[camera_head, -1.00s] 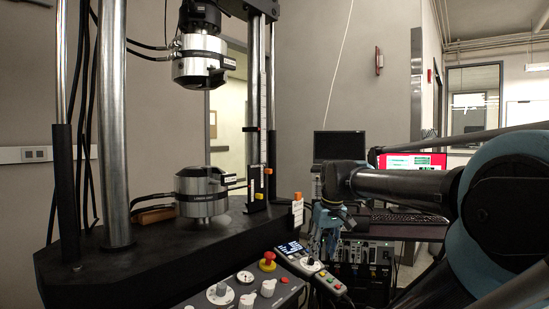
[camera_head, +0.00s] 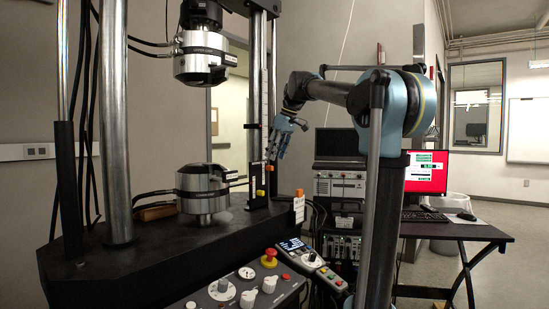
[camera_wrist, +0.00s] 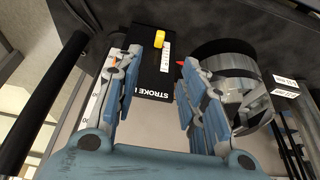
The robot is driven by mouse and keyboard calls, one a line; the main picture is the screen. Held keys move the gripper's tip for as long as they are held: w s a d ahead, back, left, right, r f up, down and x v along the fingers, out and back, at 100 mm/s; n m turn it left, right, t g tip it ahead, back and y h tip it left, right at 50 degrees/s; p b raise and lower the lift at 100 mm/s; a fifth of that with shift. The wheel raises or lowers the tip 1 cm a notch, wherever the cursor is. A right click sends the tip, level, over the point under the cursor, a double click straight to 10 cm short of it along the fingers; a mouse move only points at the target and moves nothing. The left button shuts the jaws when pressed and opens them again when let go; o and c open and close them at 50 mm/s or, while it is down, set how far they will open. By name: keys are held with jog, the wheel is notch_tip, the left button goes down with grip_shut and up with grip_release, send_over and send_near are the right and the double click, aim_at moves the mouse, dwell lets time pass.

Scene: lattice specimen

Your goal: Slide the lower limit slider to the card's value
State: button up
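A yellow slider (camera_head: 260,193) sits low on the upright scale beside the frame's right column. An orange piece (camera_head: 269,169) is a little above it. In the wrist view the yellow slider (camera_wrist: 160,41) is on a black plate (camera_wrist: 147,79) with a white scale and partly hidden "STROKE L" lettering. My gripper (camera_head: 274,154) is in front of the scale, above the yellow slider. In the wrist view its fingers (camera_wrist: 159,68) are apart with nothing between them, and the slider shows beyond their tips. A white card (camera_head: 298,210) with an orange top stands right of the scale; its value is unreadable.
The lower grip (camera_head: 203,188) stands left of the scale, and the upper grip (camera_head: 202,58) hangs above. A control panel (camera_head: 245,290) with knobs and a red button is in front. Instruments (camera_head: 340,185) and a desk with a red-screened monitor (camera_head: 427,172) are to the right.

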send_near(263, 188)
jog(key=s+a+f, duration=0.1)
jog(key=f, duration=0.4)
jog(key=s+a+f, duration=0.1)
jog(key=f, duration=0.2)
jog(key=shift+s+a+f, duration=0.1)
jog(key=shift+s+a, duration=0.2)
grip_shut()
